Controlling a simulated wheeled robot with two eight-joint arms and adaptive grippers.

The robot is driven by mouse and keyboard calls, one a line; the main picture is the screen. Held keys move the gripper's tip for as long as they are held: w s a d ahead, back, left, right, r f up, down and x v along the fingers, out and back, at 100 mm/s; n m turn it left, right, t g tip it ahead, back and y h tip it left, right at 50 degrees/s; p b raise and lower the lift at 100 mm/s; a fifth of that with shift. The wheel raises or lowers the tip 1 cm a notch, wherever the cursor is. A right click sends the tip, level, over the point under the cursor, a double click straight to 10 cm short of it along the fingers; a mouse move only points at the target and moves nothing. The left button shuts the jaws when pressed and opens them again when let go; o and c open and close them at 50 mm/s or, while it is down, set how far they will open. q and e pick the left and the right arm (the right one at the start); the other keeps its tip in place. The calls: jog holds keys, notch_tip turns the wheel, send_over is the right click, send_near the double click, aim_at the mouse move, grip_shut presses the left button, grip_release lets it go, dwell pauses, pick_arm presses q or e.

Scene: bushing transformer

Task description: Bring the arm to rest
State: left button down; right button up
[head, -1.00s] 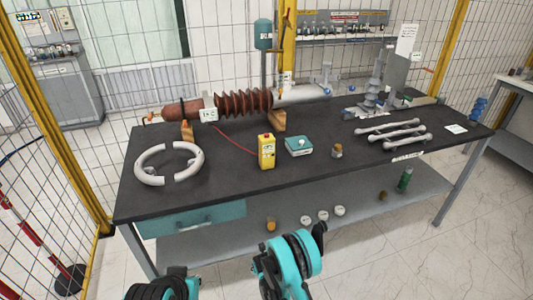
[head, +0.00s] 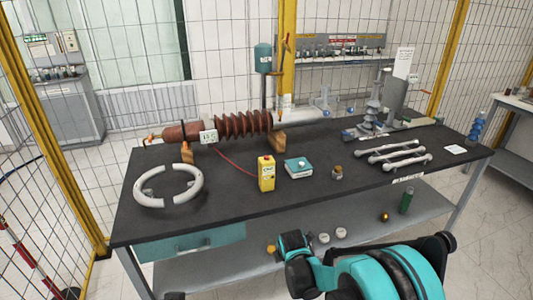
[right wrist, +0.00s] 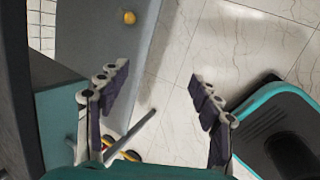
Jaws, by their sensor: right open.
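My right gripper (right wrist: 160,78) is open and empty in the right wrist view, its two dark-padded fingers spread wide above the pale tiled floor. In the head view my right arm, with teal and black links, fills the lower right in front of the workbench; its fingers cannot be made out there. My left gripper is not in view.
The dark-topped workbench (head: 235,203) holds a brown ribbed bushing (head: 243,125), a white split ring (head: 148,198), a yellow box (head: 266,173) and metal rods (head: 398,164). Its lower shelf (head: 215,266) carries small parts.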

jog(key=s+d+r+m, duration=0.7)
jog(key=s+r+m, duration=0.45)
jog(key=r, duration=0.25)
jog(key=s+d+r+m+t, duration=0.1)
jog(key=s+d+m, duration=0.1)
jog(key=s+m, duration=0.3)
jog(key=s+d+m, duration=0.2)
jog(key=s+m, duration=0.3)
jog(key=s, duration=0.3)
jog(key=shift+s+r+m+t, duration=0.25)
jog(key=shift+r+m+t, duration=0.1)
jog(key=shift+t, duration=0.05)
